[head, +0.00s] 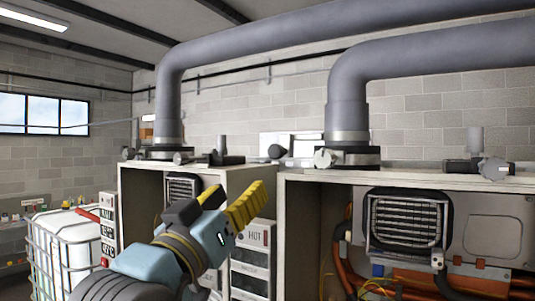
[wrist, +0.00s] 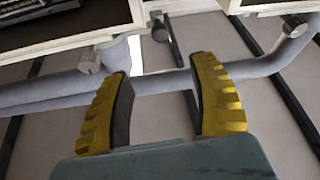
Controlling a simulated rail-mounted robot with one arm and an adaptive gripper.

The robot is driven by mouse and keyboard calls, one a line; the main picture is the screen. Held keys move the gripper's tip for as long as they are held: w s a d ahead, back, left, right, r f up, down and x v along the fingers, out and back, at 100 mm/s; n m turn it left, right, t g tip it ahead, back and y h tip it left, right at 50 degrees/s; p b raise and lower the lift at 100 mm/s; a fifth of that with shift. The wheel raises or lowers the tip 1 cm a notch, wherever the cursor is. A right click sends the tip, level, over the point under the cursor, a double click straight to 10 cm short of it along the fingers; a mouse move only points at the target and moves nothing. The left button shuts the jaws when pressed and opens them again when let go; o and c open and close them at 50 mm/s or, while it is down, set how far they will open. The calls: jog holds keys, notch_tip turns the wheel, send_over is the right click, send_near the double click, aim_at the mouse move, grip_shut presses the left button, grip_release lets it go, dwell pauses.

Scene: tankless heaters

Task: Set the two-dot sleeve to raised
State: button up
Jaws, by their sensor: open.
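I cannot pick out a sleeve with two dots in either view. On top of the cabinets, small grey upright parts stand among the fittings, one on the left cabinet (head: 221,143) and one on the right cabinet (head: 475,140); any dots on them are too small to tell. My gripper (head: 236,199) has yellow ribbed fingers and is in front of the left cabinet, below its top edge in the picture. In the wrist view my gripper (wrist: 163,72) is open with nothing between its fingers. Grey pipes show beyond the fingertips, apart from them.
Large grey pipes (head: 255,38) rise from the heater cabinets (head: 330,178) and run overhead. The right cabinet is open, showing a black grille (head: 404,220) and copper pipes (head: 336,240). A white caged tank (head: 66,236) stands at lower left.

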aim_at(274, 152)
jog(key=p+x, duration=0.3)
jog(key=x, duration=1.2)
jog(key=shift+r, duration=0.15)
jog(key=shift+p+x, duration=0.4)
jog(key=shift+x, duration=0.45)
grip_shut()
jog(key=shift+r, duration=1.55)
grip_release()
